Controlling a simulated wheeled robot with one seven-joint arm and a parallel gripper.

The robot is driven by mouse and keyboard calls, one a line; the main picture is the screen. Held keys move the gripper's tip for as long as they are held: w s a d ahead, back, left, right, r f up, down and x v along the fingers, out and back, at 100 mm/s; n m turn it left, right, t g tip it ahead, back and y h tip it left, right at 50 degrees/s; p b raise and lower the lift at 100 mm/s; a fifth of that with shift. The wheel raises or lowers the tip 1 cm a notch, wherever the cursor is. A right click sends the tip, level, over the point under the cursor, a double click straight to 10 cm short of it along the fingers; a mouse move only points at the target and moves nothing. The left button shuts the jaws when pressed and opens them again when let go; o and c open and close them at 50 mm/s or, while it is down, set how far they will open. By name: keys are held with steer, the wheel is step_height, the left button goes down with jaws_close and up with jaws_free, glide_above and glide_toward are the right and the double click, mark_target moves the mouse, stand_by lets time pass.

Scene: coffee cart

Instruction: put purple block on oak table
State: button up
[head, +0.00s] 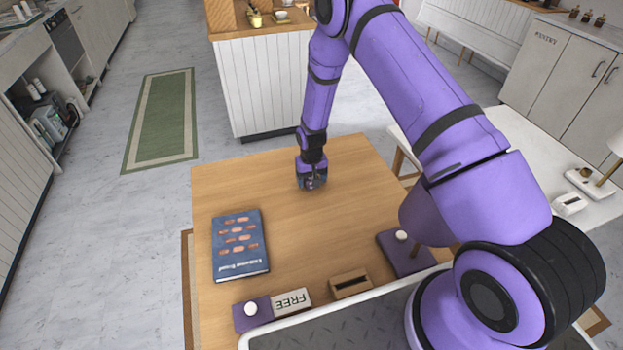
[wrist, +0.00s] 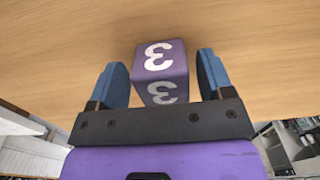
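The purple block (wrist: 160,60) shows in the wrist view with a white "3" on each of two visible faces. It is between the two blue fingers of my gripper (head: 312,184), with a narrow gap on each side, so the gripper looks open around it. The wooden surface of the oak table (head: 285,165) fills the wrist view behind the block. In the head view my gripper is low over the far middle of the table. There the block is mostly hidden by the gripper, and I cannot tell whether it touches the wood.
A blue book (head: 240,245) lies at the table's left. Along the near edge are a purple item with a white knob (head: 250,312), a "FREE" sign (head: 291,302), a slotted wooden box (head: 350,284) and a purple book-like item (head: 405,254). The table's middle is clear.

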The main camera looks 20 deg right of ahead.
step_height(320, 180, up, 12)
steer(key=shift+r, duration=0.25)
stand_by(0.5)
steer(key=s+d+r+t, duration=0.1)
steer(key=s+r, duration=0.3)
steer(key=r, duration=0.6)
steer(key=s+d+r+t, duration=0.15)
steer(key=s+r, duration=0.25)
steer(key=r, duration=0.7)
steer(key=s+d+r, duration=0.2)
steer(key=s+r, duration=0.2)
steer(key=r, duration=0.6)
steer(key=s+d+r+t, duration=0.1)
steer(key=s+r, duration=0.2)
steer(key=s, duration=0.5)
steer(key=s+r, duration=0.4)
steer(key=s, duration=0.5)
steer(key=s+d+r+t, duration=0.1)
steer(key=s+r, duration=0.2)
steer(key=s, duration=0.6)
steer(key=shift+d+r+t, duration=0.3)
steer(key=shift+r+t, duration=0.05)
